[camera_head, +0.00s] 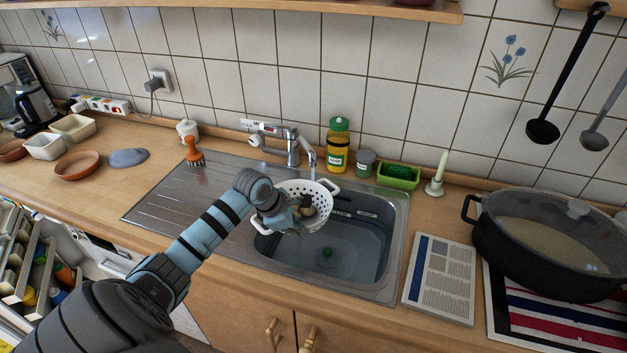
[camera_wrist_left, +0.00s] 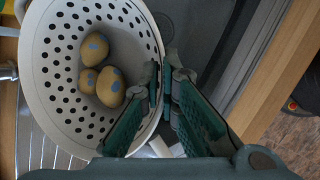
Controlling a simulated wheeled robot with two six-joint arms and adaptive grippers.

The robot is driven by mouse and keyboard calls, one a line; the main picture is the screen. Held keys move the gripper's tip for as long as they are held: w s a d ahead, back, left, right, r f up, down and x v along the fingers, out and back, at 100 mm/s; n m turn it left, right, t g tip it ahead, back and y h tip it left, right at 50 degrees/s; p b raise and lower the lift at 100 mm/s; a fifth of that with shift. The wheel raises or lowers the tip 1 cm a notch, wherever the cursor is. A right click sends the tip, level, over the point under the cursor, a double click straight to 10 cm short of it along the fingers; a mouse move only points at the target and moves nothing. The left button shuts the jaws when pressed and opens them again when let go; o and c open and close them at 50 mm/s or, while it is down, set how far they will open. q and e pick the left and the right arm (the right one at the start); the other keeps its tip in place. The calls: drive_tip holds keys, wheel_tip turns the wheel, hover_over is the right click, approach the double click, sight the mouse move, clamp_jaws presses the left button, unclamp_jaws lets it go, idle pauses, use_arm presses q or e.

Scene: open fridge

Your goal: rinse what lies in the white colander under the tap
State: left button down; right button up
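The white colander (camera_head: 292,187) is held over the sink basin (camera_head: 385,228), below the tap (camera_head: 291,143). In the left wrist view the colander (camera_wrist_left: 62,128) holds several brown, egg-shaped pieces with blue patches (camera_wrist_left: 108,86). My left gripper (camera_wrist_left: 164,82) is at the colander's rim, one finger inside the wall and one outside, and looks shut on it. In the head view the left gripper (camera_head: 291,217) covers part of the colander. A pale streak under the spout may be running water; I cannot tell surely. My right gripper is not in view.
A yellow bottle (camera_head: 338,145), a jar (camera_head: 364,164), a green sponge tray (camera_head: 398,176) and a candle (camera_head: 436,176) stand behind the sink. A newspaper (camera_head: 440,277) and a large pot (camera_head: 545,240) are at the right. The drainboard (camera_head: 190,205) is mostly clear.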

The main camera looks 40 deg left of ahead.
use_arm(q)
drive_tip(key=shift+r, duration=0.1)
drive_tip(key=s+d+r, duration=0.1)
drive_tip(key=s+r, duration=0.2)
drive_tip(key=r, duration=0.4)
drive_tip(key=shift+s+d+p, duration=0.3)
drive_tip(key=shift+d+p, duration=0.05)
drive_tip(key=shift+p, duration=0.05)
drive_tip(key=shift+f, duration=0.15)
